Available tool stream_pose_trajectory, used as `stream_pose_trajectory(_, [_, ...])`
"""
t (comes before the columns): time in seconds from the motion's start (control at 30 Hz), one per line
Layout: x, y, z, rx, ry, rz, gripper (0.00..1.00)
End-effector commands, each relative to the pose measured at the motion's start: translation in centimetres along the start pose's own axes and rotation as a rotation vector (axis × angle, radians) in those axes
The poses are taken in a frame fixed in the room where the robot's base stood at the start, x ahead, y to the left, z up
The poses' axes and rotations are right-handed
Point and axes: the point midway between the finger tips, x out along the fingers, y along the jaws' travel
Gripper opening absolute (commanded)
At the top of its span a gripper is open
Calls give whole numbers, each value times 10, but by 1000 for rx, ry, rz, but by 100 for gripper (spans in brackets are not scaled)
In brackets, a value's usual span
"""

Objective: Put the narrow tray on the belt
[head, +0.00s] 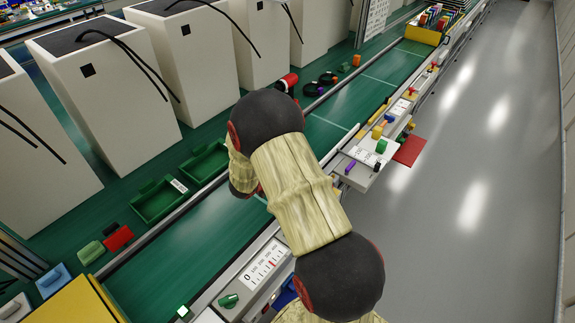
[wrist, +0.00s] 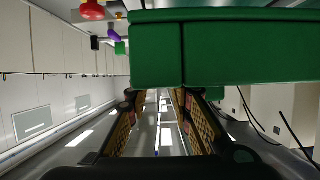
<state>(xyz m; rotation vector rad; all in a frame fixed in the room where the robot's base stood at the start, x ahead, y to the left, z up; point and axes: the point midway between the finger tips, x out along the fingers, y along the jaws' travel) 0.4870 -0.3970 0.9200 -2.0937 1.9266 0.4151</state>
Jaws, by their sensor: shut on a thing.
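My gripper (wrist: 169,100) shows in the wrist view, with its two padded fingers apart and a green, tray-like body (wrist: 157,58) at their tips. It is shut on this body, which fills much of the upper picture and has an upright seam. I cannot tell its full width. In the head view my own arm hides the gripper and what it holds. Two green trays show left of my arm: one with a white label (head: 152,207) and one behind it (head: 207,162). The green belt (head: 185,256) runs diagonally under my arm.
Tall white cabinets (head: 105,100) with black cables stand along the left. A side ledge with small coloured parts (head: 380,145) lies right of the belt, with a red plate (head: 410,150) beside it. A yellow crate (head: 425,35) stands at the far end. The grey floor (head: 470,200) is clear.

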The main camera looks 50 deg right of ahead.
Motion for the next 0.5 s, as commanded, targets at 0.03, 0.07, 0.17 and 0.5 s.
stream_pose_trajectory(0.03, [12,-8,5,3,1,1,0])
stream_pose_trajectory(0.07, [19,-12,6,2,1,1,0])
stream_pose_trajectory(0.17, [38,-26,9,3,1,0,0])
stream_pose_trajectory(0.5, [95,-61,37,1,0,-1,0])
